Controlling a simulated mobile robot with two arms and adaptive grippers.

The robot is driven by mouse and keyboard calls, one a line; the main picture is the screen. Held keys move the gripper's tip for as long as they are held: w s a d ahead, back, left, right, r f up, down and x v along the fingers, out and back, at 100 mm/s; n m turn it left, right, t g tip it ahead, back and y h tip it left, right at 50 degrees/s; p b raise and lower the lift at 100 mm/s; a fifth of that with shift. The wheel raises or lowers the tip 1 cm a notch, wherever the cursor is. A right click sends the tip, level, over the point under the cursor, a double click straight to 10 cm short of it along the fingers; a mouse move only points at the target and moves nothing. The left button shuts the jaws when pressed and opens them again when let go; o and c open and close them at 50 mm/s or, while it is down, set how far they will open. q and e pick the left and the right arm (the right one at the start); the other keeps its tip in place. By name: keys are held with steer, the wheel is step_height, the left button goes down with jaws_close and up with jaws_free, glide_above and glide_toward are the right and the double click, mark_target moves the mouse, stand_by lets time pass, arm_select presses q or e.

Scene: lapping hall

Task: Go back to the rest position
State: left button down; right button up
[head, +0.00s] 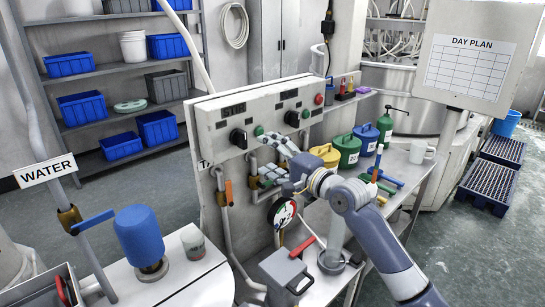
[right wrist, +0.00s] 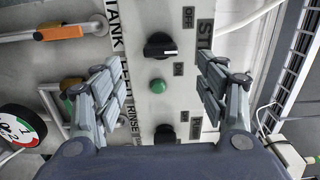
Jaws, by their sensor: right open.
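My right gripper (head: 268,160) is in front of the grey control panel (head: 222,112) in the head view, with its arm coming in from the lower right. In the right wrist view its two fingers (right wrist: 160,80) are spread wide, with nothing between them. The panel face lies beyond the fingertips, and a green button (right wrist: 158,86) shows between the fingers. A black knob (right wrist: 160,46) is above that button and another knob (right wrist: 165,133) is below it. I cannot tell the exact gap to the panel. My left gripper is not in view.
A lever valve (head: 227,190), a pressure gauge (head: 283,213) and pipes are close to the right gripper. Green (head: 350,148) and yellow (head: 367,138) cans and a white mug (head: 421,152) stand on the bench behind. A blue cylinder (head: 139,234) stands at lower left.

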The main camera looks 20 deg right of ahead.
steer(key=shift+s+d, duration=0.1)
steer(key=shift+s, duration=0.3)
